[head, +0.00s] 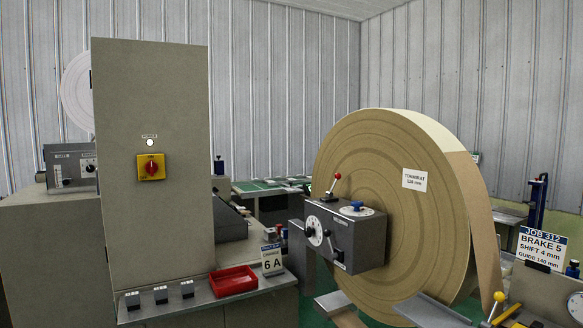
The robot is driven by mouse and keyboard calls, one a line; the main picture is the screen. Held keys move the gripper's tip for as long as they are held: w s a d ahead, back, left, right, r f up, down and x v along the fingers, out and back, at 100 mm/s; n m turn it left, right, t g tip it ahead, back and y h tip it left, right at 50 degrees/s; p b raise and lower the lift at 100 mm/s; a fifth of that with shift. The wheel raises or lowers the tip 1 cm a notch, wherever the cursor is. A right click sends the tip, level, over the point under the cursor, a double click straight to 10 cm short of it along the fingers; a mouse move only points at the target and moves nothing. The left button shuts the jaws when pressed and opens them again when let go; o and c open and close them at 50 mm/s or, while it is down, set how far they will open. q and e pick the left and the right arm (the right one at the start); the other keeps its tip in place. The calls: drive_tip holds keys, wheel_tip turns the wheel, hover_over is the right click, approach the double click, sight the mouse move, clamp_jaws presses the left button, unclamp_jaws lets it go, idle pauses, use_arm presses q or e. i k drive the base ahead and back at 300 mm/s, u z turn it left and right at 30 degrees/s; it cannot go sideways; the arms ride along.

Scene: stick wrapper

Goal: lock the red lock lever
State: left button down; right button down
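A lever with a red ball knob (337,176) stands on top of a dark grey box (350,240) in front of a large brown paper roll (400,200). Its thin shaft is nearly upright and leans slightly to the right, rising from a small dark base. Whether it is locked cannot be told from this view. The box also carries a blue knob (357,206) on a white dial on top, and a dial (314,230) and a small lever on its front. Neither of my grippers is in view.
A tall grey cabinet (150,220) with a red and yellow switch (151,167) stands at the left. A red tray (233,281) and a "6 A" sign (272,262) rest on the ledge before it. A yellow-knobbed lever (499,297) and a job sign (541,248) are at right.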

sight(338, 176)
drive_tip(key=u, duration=0.45)
drive_tip(key=i, duration=1.4)
drive_tip(key=z, duration=0.8)
drive_tip(key=i, duration=0.85)
drive_tip(key=z, duration=0.65)
